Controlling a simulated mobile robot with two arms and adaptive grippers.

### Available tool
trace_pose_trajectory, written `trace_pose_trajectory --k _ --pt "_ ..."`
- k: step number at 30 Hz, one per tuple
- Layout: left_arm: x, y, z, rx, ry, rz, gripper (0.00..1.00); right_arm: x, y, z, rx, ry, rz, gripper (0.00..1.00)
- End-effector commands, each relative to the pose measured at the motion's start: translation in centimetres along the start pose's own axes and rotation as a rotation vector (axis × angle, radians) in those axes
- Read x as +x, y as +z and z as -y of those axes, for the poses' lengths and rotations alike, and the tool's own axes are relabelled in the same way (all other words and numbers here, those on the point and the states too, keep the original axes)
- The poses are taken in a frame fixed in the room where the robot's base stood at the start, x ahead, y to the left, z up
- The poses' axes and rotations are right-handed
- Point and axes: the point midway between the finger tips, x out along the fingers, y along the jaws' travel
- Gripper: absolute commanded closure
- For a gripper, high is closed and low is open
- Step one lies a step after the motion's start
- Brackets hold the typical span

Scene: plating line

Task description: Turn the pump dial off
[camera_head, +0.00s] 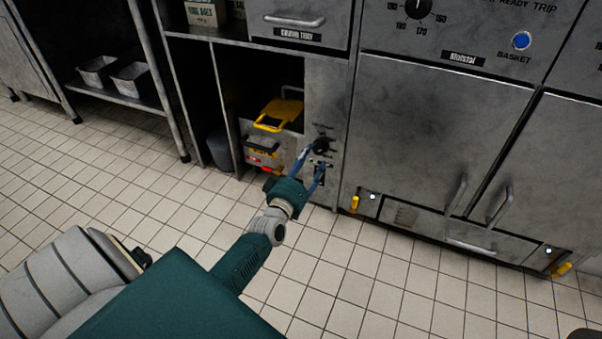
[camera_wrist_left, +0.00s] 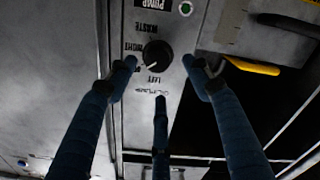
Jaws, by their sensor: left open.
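A round black dial (camera_head: 321,146) is on the grey panel between the open bay and the fryer doors. In the left wrist view the dial (camera_wrist_left: 157,55) has a white mark pointing to the lower left. Upside-down labels ring it, among them WASTE, RIGHT and LEFT. Whether any finger touches the dial, I cannot tell.
A yellow handle (camera_head: 274,115) sits in the bay left of the panel. Fryer doors (camera_head: 440,130) with handles are to the right. A yellow lever (camera_head: 355,203) is low by the doors. The tiled floor (camera_head: 390,290) in front is mostly clear.

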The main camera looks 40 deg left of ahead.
Motion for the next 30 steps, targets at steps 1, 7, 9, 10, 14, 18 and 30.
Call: trace_pose_trajectory --k 1,7,9,10,14,18,30 --pt "-1.3 0.1 0.1 0.000 -0.002 0.001 0.49 0.0 0.0 0.0 0.000 0.000 -0.001 0.50" --pt "-5.1 -0.1 0.1 0.000 -0.001 -0.002 0.49 0.0 0.0 0.0 0.000 0.001 -0.002 0.50" --pt "-6.0 -0.2 0.1 0.000 -0.001 -0.003 0.49 0.0 0.0 0.0 0.000 0.001 -0.002 0.50" --pt "-6.3 -0.2 0.1 0.000 -0.001 -0.003 0.49 0.0 0.0 0.0 0.000 0.001 -0.002 0.50" --pt "-7.1 -0.3 0.1 0.000 -0.001 -0.005 0.49 0.0 0.0 0.0 0.001 0.001 -0.002 0.50" --pt "-7.2 -0.3 0.1 0.000 0.000 -0.005 0.49 0.0 0.0 0.0 0.001 0.001 -0.002 0.50" --pt "-7.2 -0.3 0.1 0.000 0.000 -0.005 0.49 0.0 -0.1 0.0 0.001 0.001 -0.003 0.50"
